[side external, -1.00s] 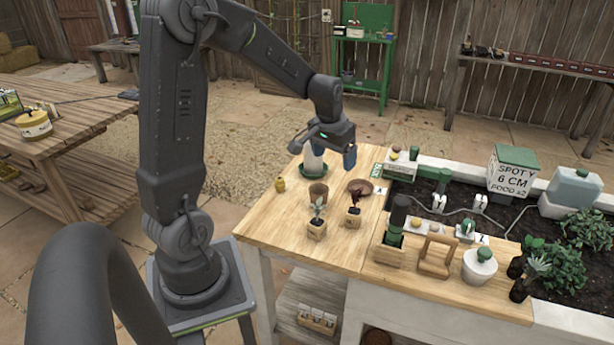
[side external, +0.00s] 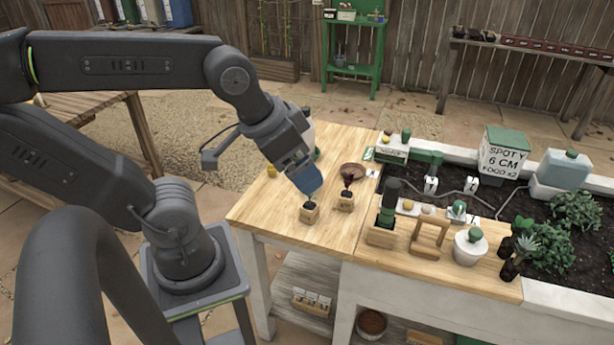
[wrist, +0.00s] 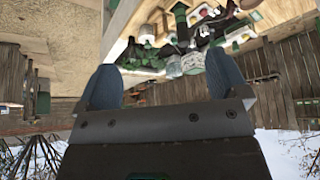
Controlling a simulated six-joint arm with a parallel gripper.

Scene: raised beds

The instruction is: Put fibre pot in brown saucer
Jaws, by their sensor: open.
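The brown saucer (side external: 353,170) lies on the wooden table (side external: 262,215), toward the back right, with a dark-leaved seedling in a wooden block (side external: 346,201) in front of it. My gripper (side external: 309,183) points down and to the right, above the table behind a second small wooden block (side external: 309,213), left of the saucer. In the wrist view its two blue fingers stand wide apart with nothing visible between them (wrist: 163,85).
To the right are a wooden frame (side external: 429,238), a white pot (side external: 470,247) and a raised soil bed. The table's front left is clear.

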